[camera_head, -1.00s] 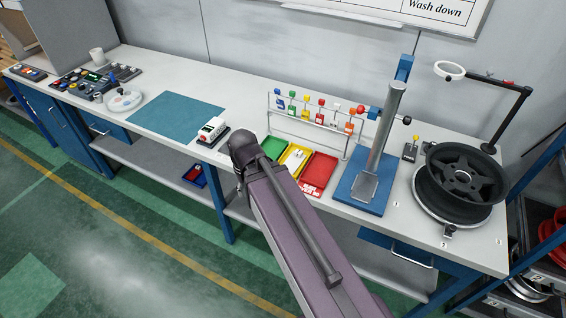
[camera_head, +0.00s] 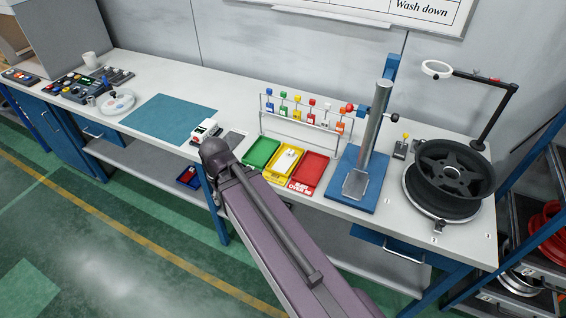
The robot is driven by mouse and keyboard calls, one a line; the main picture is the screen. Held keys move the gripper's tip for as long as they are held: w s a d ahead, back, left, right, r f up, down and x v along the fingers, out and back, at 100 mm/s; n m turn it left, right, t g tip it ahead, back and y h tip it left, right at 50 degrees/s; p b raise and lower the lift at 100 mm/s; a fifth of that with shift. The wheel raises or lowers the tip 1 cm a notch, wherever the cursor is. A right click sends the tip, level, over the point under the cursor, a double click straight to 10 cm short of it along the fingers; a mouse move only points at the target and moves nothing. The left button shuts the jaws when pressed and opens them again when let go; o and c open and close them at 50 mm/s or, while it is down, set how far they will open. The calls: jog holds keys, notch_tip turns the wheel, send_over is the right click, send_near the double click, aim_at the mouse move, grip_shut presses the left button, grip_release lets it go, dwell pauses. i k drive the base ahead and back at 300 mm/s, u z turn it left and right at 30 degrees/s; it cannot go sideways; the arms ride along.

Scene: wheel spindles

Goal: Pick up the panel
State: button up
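Two button-covered units at the left end of the bench could be the panel. One is a small dark panel (camera_head: 20,76) at the far left. The other is a larger dark panel (camera_head: 72,88) with coloured buttons, with more small items beside it. I cannot tell which one is meant. My arm reaches up from the bottom of the view, and its dark rounded joint is in front of the bench's front edge, by a small white device (camera_head: 206,131). My gripper cannot be made out. Both panels are well left of the visible arm.
A blue mat (camera_head: 168,118) lies mid-bench. Green, yellow and red trays (camera_head: 311,172) stand before a rack of coloured tags (camera_head: 302,115). A blue-based column stand (camera_head: 351,188) and a dark wheel (camera_head: 452,172) are at right. A white mug (camera_head: 91,60) stands behind the panels.

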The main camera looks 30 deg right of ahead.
aim_at(285, 161)
jog(key=u, duration=0.1)
jog(key=k, duration=1.75)
jog(key=z, duration=1.2)
jog(key=i, duration=1)
jog(key=z, duration=0.1)
